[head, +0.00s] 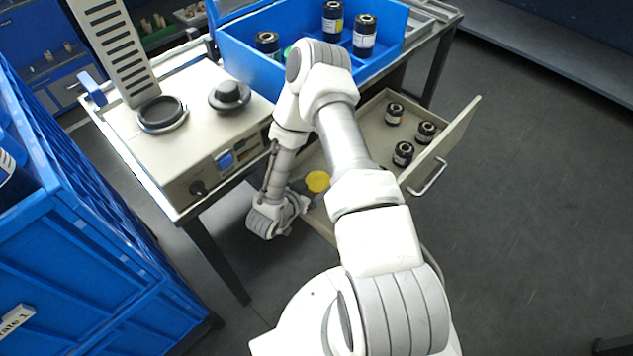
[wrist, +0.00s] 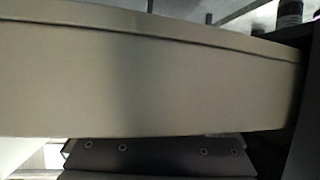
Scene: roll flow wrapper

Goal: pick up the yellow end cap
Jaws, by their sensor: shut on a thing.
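The yellow end cap (head: 318,181) shows in the head view as a small round yellow disc at the near left end of the open drawer (head: 329,223). My gripper (head: 311,193) is right at it, at the end of my bent arm, and is shut on it. The exact finger contact is too small to see. In the wrist view, a beige panel (wrist: 150,80), apparently a drawer wall, fills most of the picture close by.
Several dark jars (head: 403,153) stand in the drawer's far part. A blue bin (head: 262,67) with more jars and a beige machine (head: 190,140) stand on the table. A blue crate (head: 75,235) is at the left. The floor at the right is clear.

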